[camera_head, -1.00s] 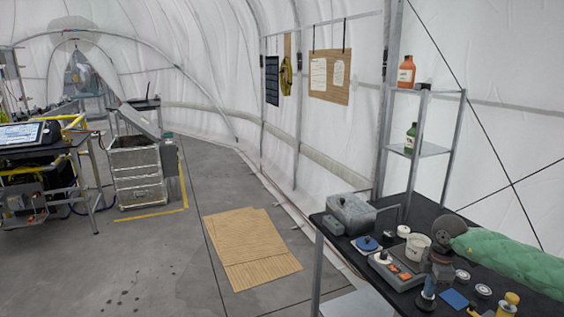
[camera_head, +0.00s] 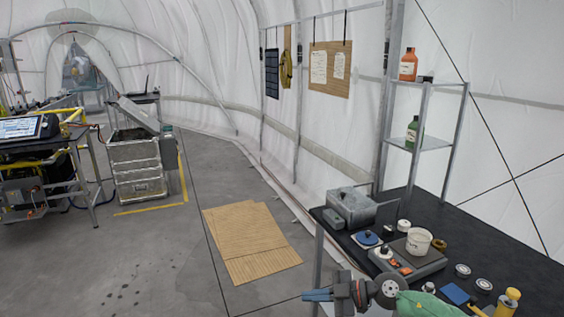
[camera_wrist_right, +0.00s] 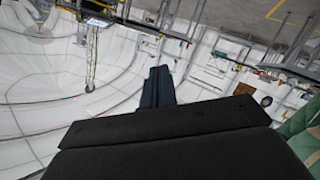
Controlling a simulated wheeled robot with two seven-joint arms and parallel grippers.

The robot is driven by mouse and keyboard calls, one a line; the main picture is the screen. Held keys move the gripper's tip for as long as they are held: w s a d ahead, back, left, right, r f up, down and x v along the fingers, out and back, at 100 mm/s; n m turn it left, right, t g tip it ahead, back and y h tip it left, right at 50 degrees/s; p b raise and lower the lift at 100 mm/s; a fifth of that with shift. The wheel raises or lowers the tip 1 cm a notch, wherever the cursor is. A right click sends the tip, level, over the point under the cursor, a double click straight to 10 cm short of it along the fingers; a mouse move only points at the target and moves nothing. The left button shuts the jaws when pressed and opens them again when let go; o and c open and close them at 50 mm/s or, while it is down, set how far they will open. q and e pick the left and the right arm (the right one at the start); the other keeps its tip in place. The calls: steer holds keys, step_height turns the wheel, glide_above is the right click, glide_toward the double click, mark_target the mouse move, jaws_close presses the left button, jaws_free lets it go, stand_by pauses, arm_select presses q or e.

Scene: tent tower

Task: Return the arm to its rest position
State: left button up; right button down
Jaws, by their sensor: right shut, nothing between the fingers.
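My right gripper (camera_head: 312,295) is in the head view at the bottom, in front of the table's left end. Its blue fingers point left and are shut with nothing between them. In the right wrist view the shut fingers (camera_wrist_right: 157,87) stand up beyond the dark gripper body. My right arm, with its green cover, comes in from the bottom right. My left gripper is not in view.
The black table (camera_head: 465,232) carries a grey metal box (camera_head: 350,207), a grey device with a white cup (camera_head: 418,242), and a yellow bottle (camera_head: 507,303). A shelf rack (camera_head: 424,143) holds bottles. Flat cardboard (camera_head: 250,243) lies on the floor; open floor is to its left.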

step_height(320, 180, up, 6)
steer(key=a+m+t, duration=0.1)
steer(key=m+t, duration=0.8)
steer(key=t, duration=0.4)
steer(key=s+d+f+m+h, duration=0.5)
steer(key=d+f+m+h, duration=0.55)
steer(key=h, duration=0.35)
steer(key=s+d+f+g, duration=0.2)
steer(key=s+f+g, duration=0.5)
steer(key=s, duration=0.6)
steer(key=s+d+f+g, duration=0.2)
steer(key=s+f+g, duration=0.3)
steer(key=s+f, duration=0.6)
step_height(320, 180, down, 24)
steer(key=a+g, duration=0.1)
steer(key=a, duration=0.1)
arm_select(q)
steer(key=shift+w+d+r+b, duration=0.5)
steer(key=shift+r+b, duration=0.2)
steer(key=shift+b, duration=0.1)
arm_select(e)
steer(key=s+f, duration=0.4)
steer(key=f, duration=0.8)
steer(key=s+f+g, duration=0.1)
steer(key=s+f, duration=0.3)
steer(key=f, duration=0.8)
steer(key=shift+s, duration=0.35)
